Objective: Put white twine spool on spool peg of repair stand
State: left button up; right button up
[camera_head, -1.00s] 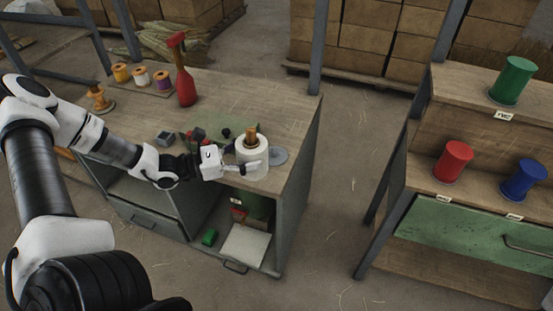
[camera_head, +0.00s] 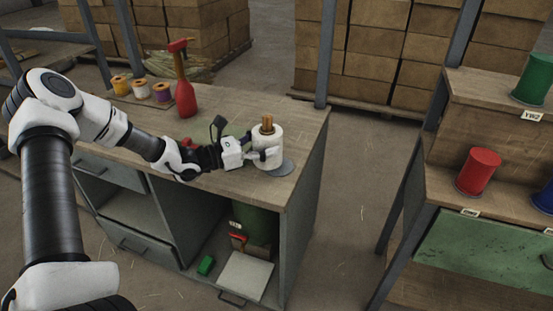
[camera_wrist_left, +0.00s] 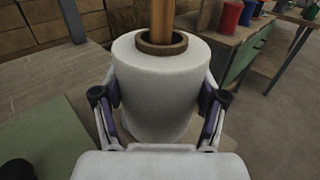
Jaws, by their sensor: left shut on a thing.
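The white twine spool (camera_head: 266,151) is upright near the right end of the workbench. In the left wrist view the white spool (camera_wrist_left: 160,90) fills the middle, with a brown ring (camera_wrist_left: 160,48) at its core. A wooden rod (camera_head: 267,122) rises out of that core; it also shows in the wrist view (camera_wrist_left: 162,20). A grey disc (camera_head: 283,169) shows at the spool's lower right. I cannot tell whether the spool rests on anything; its underside is hidden. My left gripper (camera_head: 262,155) is shut around the spool's sides, one finger on each side. My right gripper is not in view.
A red bottle (camera_head: 185,98) and several small spools (camera_head: 141,88) stand at the bench's back left. A shelf unit (camera_head: 448,190) with red (camera_head: 479,171) and green (camera_head: 533,80) spools is at right, across an open floor gap. A green mat (camera_wrist_left: 40,150) lies beside the gripper.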

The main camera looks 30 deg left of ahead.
pick_arm(q)
jog(key=w, duration=0.4)
jog(key=shift+d+f, duration=0.2)
jog(key=shift+f, duration=0.05)
jog(key=shift+w+f, duration=0.1)
jog(key=shift+w, duration=0.2)
notch_tip(320, 180, down, 3)
jog(key=shift+r, duration=0.15)
jog(key=shift+f, duration=0.25)
jog(key=shift+b, duration=0.35)
jog(key=o, duration=1.4)
jog(key=shift+f, duration=0.1)
jog(key=shift+c, duration=0.2)
jog(key=shift+s, duration=0.1)
